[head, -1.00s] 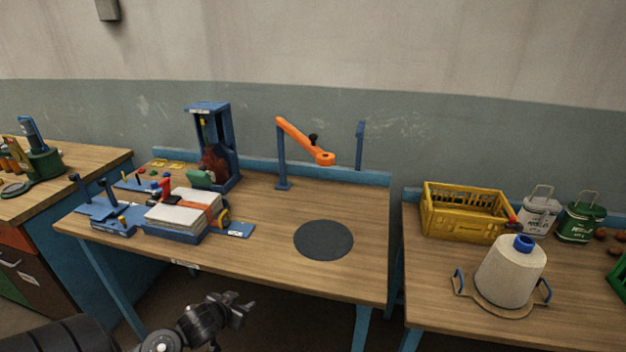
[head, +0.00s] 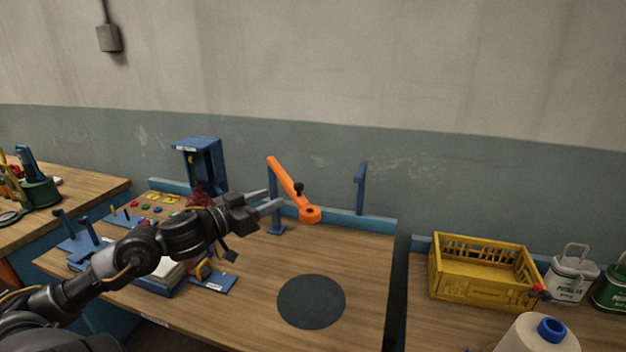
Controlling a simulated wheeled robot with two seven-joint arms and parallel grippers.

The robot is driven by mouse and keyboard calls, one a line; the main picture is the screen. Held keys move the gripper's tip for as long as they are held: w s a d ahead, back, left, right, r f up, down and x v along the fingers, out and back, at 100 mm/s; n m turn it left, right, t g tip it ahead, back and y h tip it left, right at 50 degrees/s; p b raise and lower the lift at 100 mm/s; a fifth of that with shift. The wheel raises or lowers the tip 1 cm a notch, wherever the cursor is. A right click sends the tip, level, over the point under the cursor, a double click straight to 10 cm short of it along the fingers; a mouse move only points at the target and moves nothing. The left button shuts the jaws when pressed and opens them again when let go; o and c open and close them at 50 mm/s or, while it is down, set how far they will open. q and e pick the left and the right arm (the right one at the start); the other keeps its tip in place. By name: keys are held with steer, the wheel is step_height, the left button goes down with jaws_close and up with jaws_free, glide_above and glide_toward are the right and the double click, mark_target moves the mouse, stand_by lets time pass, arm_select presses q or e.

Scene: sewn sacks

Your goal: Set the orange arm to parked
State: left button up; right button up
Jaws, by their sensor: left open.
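The orange arm (head: 290,185) is mounted on top of a blue post (head: 277,218) at the back of the middle table. My right gripper is not in view.
A dark round mat (head: 311,301) lies on the table. A blue stand (head: 200,165) and blue fixtures are at the left, partly hidden by my left arm. A yellow crate (head: 484,295), tins and a white cone of thread (head: 540,335) are on the right table.

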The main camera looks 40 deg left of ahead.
mark_target(296, 186)
arm_select(q)
steer(key=w, duration=0.3)
steer(key=w+d+p, duration=0.1)
steer(key=w, duration=0.2)
steer(key=w+p, duration=0.1)
steer(key=w, duration=0.2)
steer(key=shift+d+r, duration=0.25)
steer(key=shift+r, duration=0.1)
steer(key=shift+w+d+f, duration=0.1)
steer(key=shift+w, duration=0.4)
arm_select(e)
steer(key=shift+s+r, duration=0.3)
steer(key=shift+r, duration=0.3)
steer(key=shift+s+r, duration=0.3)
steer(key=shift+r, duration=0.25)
arm_select(q)
jaws_close()
